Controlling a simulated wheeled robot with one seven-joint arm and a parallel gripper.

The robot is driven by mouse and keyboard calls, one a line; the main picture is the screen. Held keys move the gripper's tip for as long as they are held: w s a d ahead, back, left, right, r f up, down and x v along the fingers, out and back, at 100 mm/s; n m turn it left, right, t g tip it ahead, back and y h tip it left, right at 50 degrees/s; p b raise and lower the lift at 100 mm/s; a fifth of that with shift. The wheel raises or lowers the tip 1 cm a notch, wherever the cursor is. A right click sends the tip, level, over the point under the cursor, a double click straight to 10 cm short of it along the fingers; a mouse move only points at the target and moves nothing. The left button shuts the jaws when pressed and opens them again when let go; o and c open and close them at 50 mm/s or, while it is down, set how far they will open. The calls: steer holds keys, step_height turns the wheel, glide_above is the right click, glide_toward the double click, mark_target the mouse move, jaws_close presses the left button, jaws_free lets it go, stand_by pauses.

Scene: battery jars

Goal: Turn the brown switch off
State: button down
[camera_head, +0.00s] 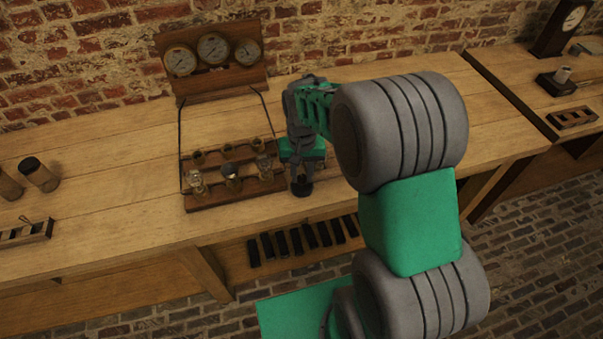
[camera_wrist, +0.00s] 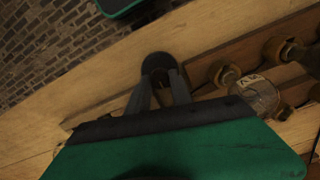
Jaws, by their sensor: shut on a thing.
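My gripper (camera_head: 301,184) is at the front right end of the wooden jar rack (camera_head: 215,202), above the bench's front part. Its two fingers (camera_wrist: 158,80) point down and are shut on a dark round piece (camera_wrist: 156,62), which also shows in the head view (camera_head: 302,190). I cannot tell what this piece is or whether it touches the bench. I cannot pick out a brown switch with certainty in either view. Part of the rack's right end is hidden behind my arm. A glass jar (camera_wrist: 262,96) stands in the rack beside my fingers.
Several jars stand in the rack. A wooden panel with gauges (camera_head: 214,48) is behind it, with dark wires running down. Lidded jars (camera_head: 38,174) stand at far left. Dark slabs (camera_head: 297,240) lie under the bench edge. A second bench (camera_head: 520,75) is at right.

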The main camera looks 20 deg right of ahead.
mark_target(302, 177)
stand_by(0.4)
steer(key=c, duration=1.1)
jaws_free()
steer(key=shift+c, duration=0.2)
steer(key=shift+r, duration=0.1)
step_height(302, 177, up, 8)
steer(key=shift+f+b, duration=0.2)
steer(key=shift+b, duration=0.15)
